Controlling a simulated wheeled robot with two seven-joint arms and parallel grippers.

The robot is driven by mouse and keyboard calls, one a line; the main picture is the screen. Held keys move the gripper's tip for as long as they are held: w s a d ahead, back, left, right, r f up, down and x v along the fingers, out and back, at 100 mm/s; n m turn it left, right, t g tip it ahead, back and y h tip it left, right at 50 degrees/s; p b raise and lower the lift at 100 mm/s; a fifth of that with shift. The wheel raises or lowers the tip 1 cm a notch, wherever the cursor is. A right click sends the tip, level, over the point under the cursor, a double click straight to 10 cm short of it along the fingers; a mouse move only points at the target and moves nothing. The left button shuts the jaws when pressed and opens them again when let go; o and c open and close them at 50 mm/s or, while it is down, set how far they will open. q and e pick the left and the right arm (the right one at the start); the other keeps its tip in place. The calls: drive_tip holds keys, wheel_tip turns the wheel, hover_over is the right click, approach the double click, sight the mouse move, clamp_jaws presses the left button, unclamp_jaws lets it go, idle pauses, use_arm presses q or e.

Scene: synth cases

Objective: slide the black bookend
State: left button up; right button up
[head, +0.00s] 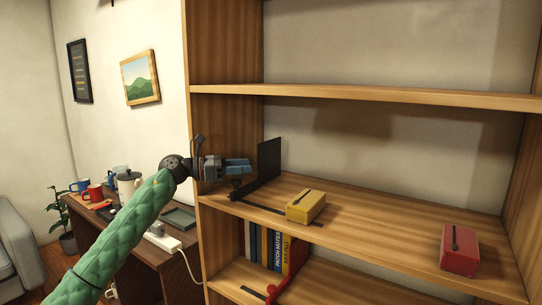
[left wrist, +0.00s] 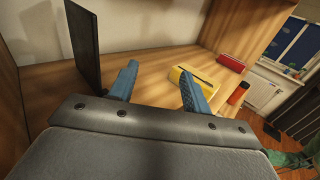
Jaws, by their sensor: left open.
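The black bookend (head: 270,162) stands upright near the left end of the middle shelf (head: 360,235). Its tall plate also shows at the left of the left wrist view (left wrist: 84,45). A low dark part reaches from its foot toward the shelf's front edge. My left gripper (head: 238,165), with blue fingers, is at the left end of the shelf, just left of the plate in the head view. In the left wrist view its fingers (left wrist: 158,85) are apart with nothing between them, and the plate is outside them. Contact with the plate cannot be told. My right gripper is not in view.
A yellow box (head: 306,206) lies right of the bookend, by a dark strip on the shelf. A red box (head: 459,250) lies farther right, with bare shelf between. The wooden side panel (head: 225,130) is at left. Books (head: 266,247) and a red bookend (head: 290,270) stand below.

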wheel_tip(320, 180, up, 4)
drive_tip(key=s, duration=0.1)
use_arm(q)
drive_tip(key=s+d+r+b, duration=0.2)
drive_tip(key=s+d+r, duration=0.2)
drive_tip(key=d, duration=0.5)
wheel_tip(320, 180, up, 2)
drive_tip(key=shift+s+r+b, duration=0.1)
drive_tip(key=shift+s+b, duration=0.1)
drive_tip(key=shift+b, duration=0.2)
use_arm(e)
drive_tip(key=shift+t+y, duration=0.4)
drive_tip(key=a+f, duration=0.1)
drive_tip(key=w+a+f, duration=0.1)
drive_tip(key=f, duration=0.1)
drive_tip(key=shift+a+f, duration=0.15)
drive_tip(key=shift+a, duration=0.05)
use_arm(q)
drive_tip(key=shift+a, duration=0.1)
